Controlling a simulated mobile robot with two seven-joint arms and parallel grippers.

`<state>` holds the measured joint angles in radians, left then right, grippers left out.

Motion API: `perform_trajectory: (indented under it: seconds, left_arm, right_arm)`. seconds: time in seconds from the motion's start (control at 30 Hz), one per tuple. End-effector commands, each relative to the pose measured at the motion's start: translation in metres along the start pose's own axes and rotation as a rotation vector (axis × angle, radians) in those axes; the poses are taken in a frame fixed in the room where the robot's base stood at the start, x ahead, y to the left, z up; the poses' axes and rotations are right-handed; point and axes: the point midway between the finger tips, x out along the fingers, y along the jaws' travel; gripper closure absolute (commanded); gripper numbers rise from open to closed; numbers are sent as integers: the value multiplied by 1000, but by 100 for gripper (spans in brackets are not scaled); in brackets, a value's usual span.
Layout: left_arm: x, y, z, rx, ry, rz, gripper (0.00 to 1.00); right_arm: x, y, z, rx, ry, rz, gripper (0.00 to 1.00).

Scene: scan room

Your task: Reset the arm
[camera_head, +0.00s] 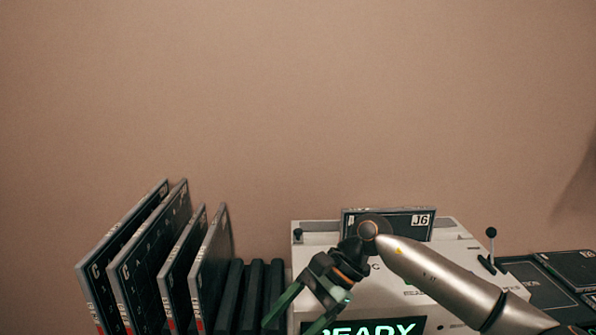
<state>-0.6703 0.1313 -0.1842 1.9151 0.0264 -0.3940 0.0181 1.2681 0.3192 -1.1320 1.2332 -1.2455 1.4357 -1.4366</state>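My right arm comes in from the right, in front of a white machine (455,245). My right gripper (290,325) points down and left at the machine's left front edge. Its two green fingers are spread apart and nothing shows between them; the tips are close to the lower picture edge. My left arm and gripper are out of view.
A dark plate marked J6 (405,222) stands in the machine's top. A lit display (375,328) reads READY. A ball-topped lever (491,240) is at right. Several dark plates (145,260) stand in a rack (252,290) at left. Flat dark panels (545,275) lie right.

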Motion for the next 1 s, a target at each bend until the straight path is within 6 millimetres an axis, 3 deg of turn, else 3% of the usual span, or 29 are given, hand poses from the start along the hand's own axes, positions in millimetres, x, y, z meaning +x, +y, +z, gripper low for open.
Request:
perform_trajectory:
  seconds: [0.03,0.1,0.2,0.33,0.43,0.57,0.67,0.77,0.9,0.93,1.0]
  left_arm:
    - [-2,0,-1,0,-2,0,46]
    - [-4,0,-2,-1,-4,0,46]
    - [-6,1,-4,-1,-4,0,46]
    - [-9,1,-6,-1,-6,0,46]
    - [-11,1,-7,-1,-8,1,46]
    - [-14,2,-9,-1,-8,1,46]
    - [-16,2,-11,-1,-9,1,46]
    - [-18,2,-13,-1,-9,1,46]
    - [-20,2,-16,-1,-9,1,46]
    - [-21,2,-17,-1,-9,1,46]
    - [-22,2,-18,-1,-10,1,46]
  right_arm:
    - [20,1,16,77,-127,-33,28]
    - [38,-2,38,197,-296,-85,28]
    - [49,-7,64,395,-536,-148,28]
    - [48,-15,81,689,-843,-207,28]
    - [39,-21,78,940,-1076,-238,28]
    - [25,-21,54,1284,-1372,-259,28]
    - [18,-13,20,1559,-1596,-265,28]
    - [18,6,-21,1837,-1817,-263,28]
    - [30,53,-85,2225,-2128,-252,28]
    - [34,66,-98,-2231,2124,241,28]
    - [47,101,-126,-2064,1951,203,28]
